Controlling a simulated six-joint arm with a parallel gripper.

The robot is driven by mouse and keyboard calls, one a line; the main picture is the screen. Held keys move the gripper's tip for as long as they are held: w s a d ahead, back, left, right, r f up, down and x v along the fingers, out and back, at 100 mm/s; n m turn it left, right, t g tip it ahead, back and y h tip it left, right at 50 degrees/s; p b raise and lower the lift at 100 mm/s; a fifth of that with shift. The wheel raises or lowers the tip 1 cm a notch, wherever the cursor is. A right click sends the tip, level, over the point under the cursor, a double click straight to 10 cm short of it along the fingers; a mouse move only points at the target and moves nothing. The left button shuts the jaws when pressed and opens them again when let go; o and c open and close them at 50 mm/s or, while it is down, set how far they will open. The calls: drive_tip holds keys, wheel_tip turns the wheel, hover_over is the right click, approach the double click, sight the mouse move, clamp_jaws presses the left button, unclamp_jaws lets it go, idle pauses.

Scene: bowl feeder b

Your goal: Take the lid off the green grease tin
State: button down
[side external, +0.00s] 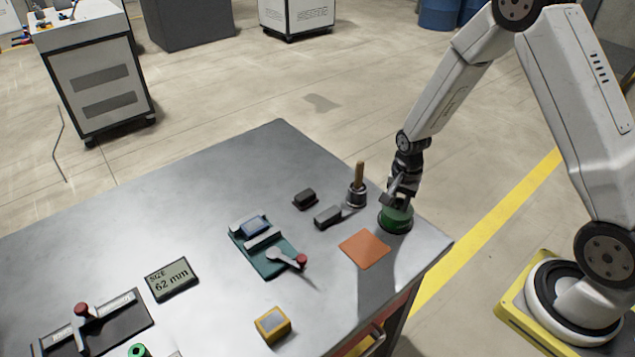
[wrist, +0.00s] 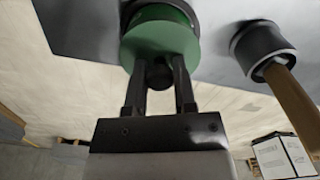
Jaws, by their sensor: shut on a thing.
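The green grease tin (side external: 395,222) stands upright near the right corner of the metal table. Its green lid (wrist: 160,42) shows in the wrist view, with a dark round knob (wrist: 159,76) on it. My gripper (side external: 398,196) is right above the tin. In the wrist view, the two fingers of my gripper (wrist: 160,80) are shut on the knob from both sides. The lid appears to sit on the tin; I cannot tell whether there is a gap under it.
An orange square mat (side external: 365,249) lies in front of the tin. A wooden-handled tool in a dark cup (side external: 356,196) stands close to its left. Dark blocks (side external: 327,216), a teal fixture with a red-knobbed lever (side external: 268,250) and a yellow box (side external: 272,325) lie further left. The table's right edge is close.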

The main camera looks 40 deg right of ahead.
drive_tip(key=shift+r, duration=0.1)
drive_tip(key=shift+r, duration=0.7)
drive_tip(key=s+a+r, duration=0.2)
drive_tip(key=s+r, duration=0.9)
drive_tip(key=s, duration=0.2)
drive_tip(key=shift+s+a+r, duration=0.2)
drive_tip(key=shift+s, duration=0.2)
drive_tip(key=shift+w, duration=0.1)
